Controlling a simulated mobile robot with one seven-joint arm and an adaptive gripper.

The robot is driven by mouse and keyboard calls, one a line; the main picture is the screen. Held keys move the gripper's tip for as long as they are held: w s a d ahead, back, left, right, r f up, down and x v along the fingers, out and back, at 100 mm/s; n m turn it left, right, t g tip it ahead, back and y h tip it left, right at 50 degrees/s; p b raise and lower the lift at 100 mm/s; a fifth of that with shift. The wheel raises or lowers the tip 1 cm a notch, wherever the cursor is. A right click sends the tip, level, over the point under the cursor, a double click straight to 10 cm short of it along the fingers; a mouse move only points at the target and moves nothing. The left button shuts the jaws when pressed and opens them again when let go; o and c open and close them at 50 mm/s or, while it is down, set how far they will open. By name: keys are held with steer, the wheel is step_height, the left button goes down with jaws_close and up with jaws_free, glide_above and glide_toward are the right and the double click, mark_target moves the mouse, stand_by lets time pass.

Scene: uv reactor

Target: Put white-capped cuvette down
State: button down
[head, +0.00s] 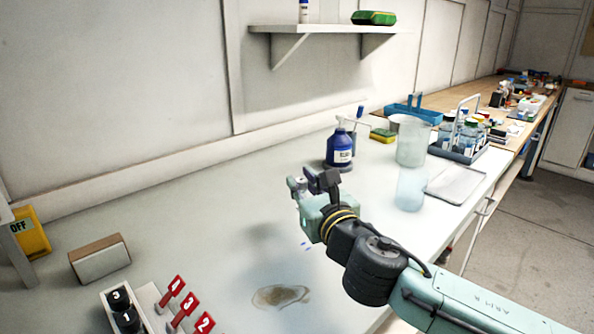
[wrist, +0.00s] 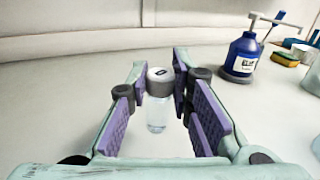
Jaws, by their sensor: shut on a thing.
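The white-capped cuvette (wrist: 158,112) is a small clear vial with a round white cap bearing a dark mark. It is upright between the purple-padded fingers of my gripper (wrist: 160,84), which is shut on it. In the head view my gripper (head: 313,182) is over the bench, in front of the blue bottle; I cannot make out the cuvette there. Whether its base touches the bench cannot be told.
The blue pump bottle (head: 340,150) stands behind my gripper. A large beaker (head: 412,142), a smaller one (head: 409,190) and a tray (head: 456,185) are to the right. A brown stain (head: 280,296) marks the bench. Red numbered tags (head: 183,312) and a box (head: 100,260) are at left.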

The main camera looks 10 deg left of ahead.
steer(key=shift+w+a+f+p, duration=0.35)
steer(key=shift+w+f, duration=0.35)
steer(key=shift+w, duration=0.25)
steer(key=shift+w+a+f+p, duration=0.2)
steer(key=shift+w+a+f, duration=0.25)
steer(key=shift+w+f, duration=0.4)
steer(key=shift+w+a+f+p, duration=0.35)
steer(key=shift+w+f, duration=0.25)
steer(key=shift+w, duration=0.4)
steer(key=shift+f, duration=0.15)
steer(key=c, duration=1.4)
jaws_free()
steer(key=shift+c, duration=0.2)
